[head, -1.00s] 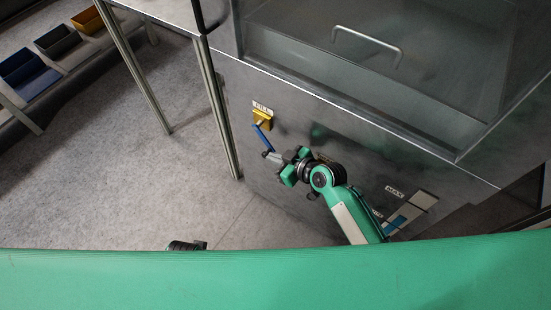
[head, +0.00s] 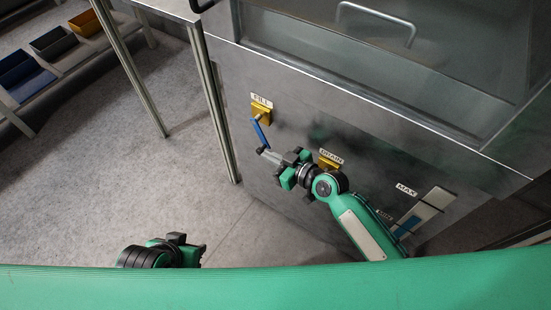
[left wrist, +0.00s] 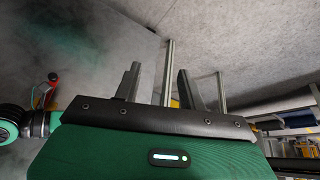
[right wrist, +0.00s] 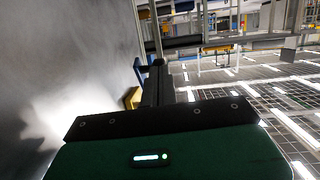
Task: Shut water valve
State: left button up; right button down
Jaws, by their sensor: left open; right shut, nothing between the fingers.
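The FILL valve has a yellow body (head: 261,112) and a blue lever (head: 261,134) that slants down and slightly right on the metal tank front. My right gripper (head: 266,153) is shut and empty, its tips at the lever's lower end; I cannot tell whether they touch. The right wrist view shows the shut fingers (right wrist: 157,82) beside the blue lever (right wrist: 141,70) and yellow valve body (right wrist: 131,97). A second yellow valve (head: 328,163), labelled DRAIN, is partly hidden behind my right arm. My left gripper (head: 203,253) is low, open and away from the tank.
A level gauge (head: 424,210) marked MAX is at the tank's right. A clear lid with a handle (head: 378,22) tops the tank. A metal-legged table (head: 208,100) stands left of it. Bins (head: 53,43) sit on a rack at far left. The floor (head: 110,170) between is clear.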

pick_arm(q)
jog(key=w+d+f+t+h+b, duration=0.1)
jog(key=w+d+t+h+b, duration=0.2)
jog(key=d, duration=0.4)
jog(key=shift+w+d+f+m+t, duration=0.15)
jog(key=shift+w+d+m+t, duration=0.15)
jog(key=shift+w+t, duration=0.6)
pick_arm(e)
jog(key=shift+w+a+f, duration=0.55)
jog(key=shift+a+f, duration=0.15)
jog(key=shift+a, duration=0.05)
jog(key=shift+w+a+f, duration=0.55)
jog(key=shift+a+f, duration=0.1)
jog(key=shift+a, duration=0.05)
pick_arm(q)
jog(key=shift+s, duration=0.15)
jog(key=shift+a, duration=0.1)
pick_arm(e)
jog(key=shift+r, duration=0.1)
